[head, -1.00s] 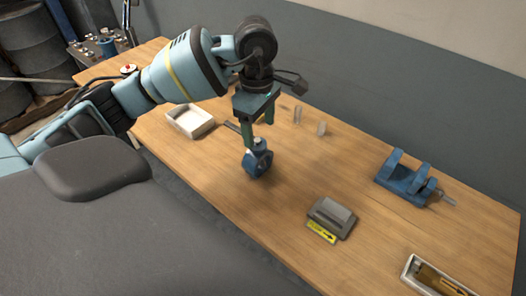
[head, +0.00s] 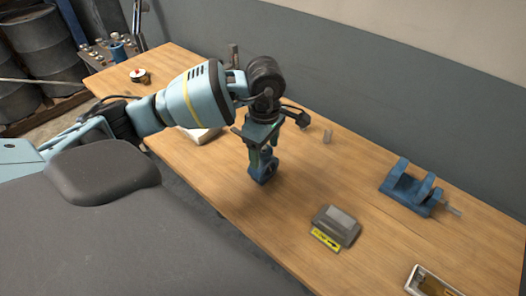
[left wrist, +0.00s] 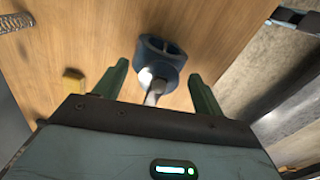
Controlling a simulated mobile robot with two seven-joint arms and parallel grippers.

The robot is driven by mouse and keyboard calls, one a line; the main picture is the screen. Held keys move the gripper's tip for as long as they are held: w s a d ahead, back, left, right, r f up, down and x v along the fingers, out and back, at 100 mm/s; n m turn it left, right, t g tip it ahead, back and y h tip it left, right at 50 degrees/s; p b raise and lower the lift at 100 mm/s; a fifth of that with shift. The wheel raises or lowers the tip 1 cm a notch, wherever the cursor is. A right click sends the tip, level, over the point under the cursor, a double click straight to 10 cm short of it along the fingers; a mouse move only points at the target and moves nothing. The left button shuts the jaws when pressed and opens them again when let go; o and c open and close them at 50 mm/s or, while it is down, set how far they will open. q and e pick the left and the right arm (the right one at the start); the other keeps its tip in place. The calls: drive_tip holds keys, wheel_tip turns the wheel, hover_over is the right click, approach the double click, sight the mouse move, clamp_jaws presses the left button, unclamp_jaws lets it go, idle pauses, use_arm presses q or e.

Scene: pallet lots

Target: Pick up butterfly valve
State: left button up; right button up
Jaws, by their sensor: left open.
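The butterfly valve (head: 262,168) is a blue round body with a pale metal stem. It stands on the wooden table near its front edge, under my left gripper. In the left wrist view the valve (left wrist: 161,57) lies ahead of the jaws, with its stem pointing back between them. My left gripper (head: 264,150) points down over the valve. In the left wrist view its two green fingers (left wrist: 158,82) are apart, one on each side of the stem. I cannot tell whether either finger touches it. My right gripper is not in view.
A grey block with a yellow arrow label (head: 337,226) sits right of the valve. A blue clamp-like fixture (head: 408,188) stands farther right, and a tray (head: 430,282) is at the lower right. A white box (head: 205,135) is partly hidden behind my arm. The table (head: 300,185) is clear around the valve.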

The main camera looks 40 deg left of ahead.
use_arm(q)
drive_tip(key=shift+f, duration=0.75)
drive_tip(key=shift+c, duration=0.4)
drive_tip(key=shift+s, duration=0.1)
clamp_jaws()
